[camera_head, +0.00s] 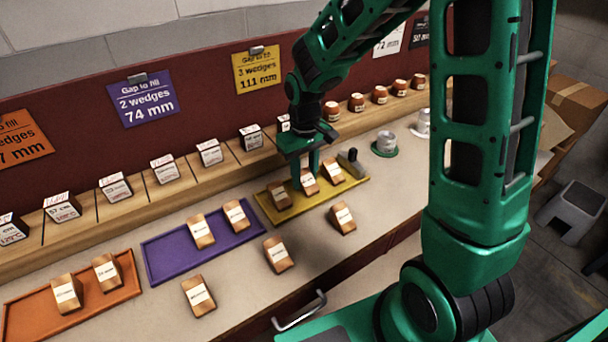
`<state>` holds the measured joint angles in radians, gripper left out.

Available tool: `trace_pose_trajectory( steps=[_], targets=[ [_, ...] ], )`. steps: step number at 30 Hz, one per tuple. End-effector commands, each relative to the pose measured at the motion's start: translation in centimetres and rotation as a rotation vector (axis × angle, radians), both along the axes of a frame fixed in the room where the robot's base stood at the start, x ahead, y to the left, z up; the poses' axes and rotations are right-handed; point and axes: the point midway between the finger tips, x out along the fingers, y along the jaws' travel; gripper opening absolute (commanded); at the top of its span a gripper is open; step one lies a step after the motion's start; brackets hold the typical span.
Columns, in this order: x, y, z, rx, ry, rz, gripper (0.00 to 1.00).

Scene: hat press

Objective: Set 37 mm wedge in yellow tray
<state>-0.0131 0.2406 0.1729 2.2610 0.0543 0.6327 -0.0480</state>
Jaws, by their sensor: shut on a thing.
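The yellow tray (292,216) lies on the worktop right of centre. My gripper (309,172) is over it, pointing down, its jaws shut on a wooden wedge (310,185) with a white label. That wedge is in the middle of the tray area, between a left wedge (279,195) and a right wedge (331,172). I cannot tell whether the held wedge touches the tray floor or its neighbours. The labels are too small to read, so its size is not clear. A yellow sign (257,70) behind reads 3 wedges, 111 mm.
A dark-handled object (351,160) stands at the yellow tray's back right corner. Loose wedges lie in front: one right (343,217), one middle (278,254), one left (198,296). The purple tray (160,270) and orange tray (20,325) hold two wedges each. Labelled blocks (164,169) line the back ledge.

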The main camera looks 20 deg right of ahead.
Motion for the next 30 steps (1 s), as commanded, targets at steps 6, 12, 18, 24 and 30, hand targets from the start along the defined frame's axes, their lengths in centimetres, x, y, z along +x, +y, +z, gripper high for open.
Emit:
trace_pose_trajectory(
  steps=[6,12,18,24,30],
  targets=[
    [0.0,0.0,-0.2,0.000,0.000,0.000,0.50],
    [0.0,0.0,-0.2,0.000,0.000,0.000,0.50],
    [0.1,0.0,0.7,0.000,-0.002,0.000,0.50],
    [0.2,0.0,4.0,0.000,-0.006,-0.001,0.50],
    [0.1,0.0,8.0,0.001,-0.005,0.000,0.50]
  ],
)
